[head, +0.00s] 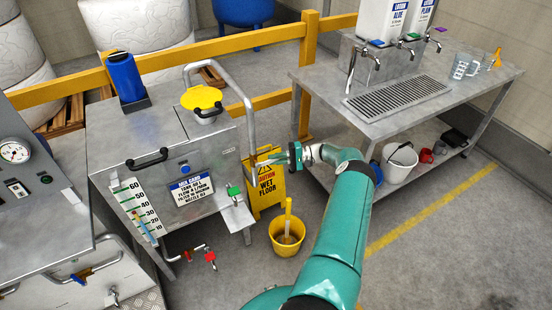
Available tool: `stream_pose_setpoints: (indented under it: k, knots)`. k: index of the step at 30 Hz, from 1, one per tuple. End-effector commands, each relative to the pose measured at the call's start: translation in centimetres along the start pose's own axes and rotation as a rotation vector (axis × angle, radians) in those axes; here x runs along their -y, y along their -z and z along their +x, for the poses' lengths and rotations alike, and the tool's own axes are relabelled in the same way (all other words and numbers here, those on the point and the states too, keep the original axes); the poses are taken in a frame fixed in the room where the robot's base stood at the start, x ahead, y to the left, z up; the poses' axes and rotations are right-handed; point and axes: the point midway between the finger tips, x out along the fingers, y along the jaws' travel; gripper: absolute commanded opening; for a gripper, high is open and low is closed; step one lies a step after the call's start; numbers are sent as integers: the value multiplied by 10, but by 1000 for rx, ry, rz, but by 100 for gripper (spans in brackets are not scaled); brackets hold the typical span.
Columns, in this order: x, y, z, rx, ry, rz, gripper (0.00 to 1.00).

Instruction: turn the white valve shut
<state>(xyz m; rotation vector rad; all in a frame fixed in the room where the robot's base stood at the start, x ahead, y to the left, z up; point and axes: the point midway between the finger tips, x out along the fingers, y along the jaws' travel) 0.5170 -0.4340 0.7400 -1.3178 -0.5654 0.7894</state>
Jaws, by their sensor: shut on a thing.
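My gripper (286,156) is in the middle of the head view, above the floor between the mixing tank and the steel bench. It is shut on a small, thin, pale thing (264,161) that sticks out to the left, in front of the wet floor sign; what it is I cannot tell. I cannot make out a clearly white valve. A small pale tap (113,293) at the lower left may be it, well away from my gripper; its handle is too small to read. A red-handled valve (210,257) and a green-handled one (233,190) are at the mixing tank.
The mixing tank (150,135) stands left, with a blue cylinder (125,76) and yellow lid (201,98) on top. The yellow sign (266,183) and yellow bucket (287,240) stand on the floor near my arm. The steel bench (340,88) is right. The floor at lower right is clear.

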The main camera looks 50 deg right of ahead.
Motion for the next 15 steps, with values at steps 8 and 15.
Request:
stream_pose_setpoints:
  k: [8, 15]
  knots:
    - [-1, -1, 2, 5, 9, 5, 0]
    - [-1, 0, 2, 5, 8, 5, 32]
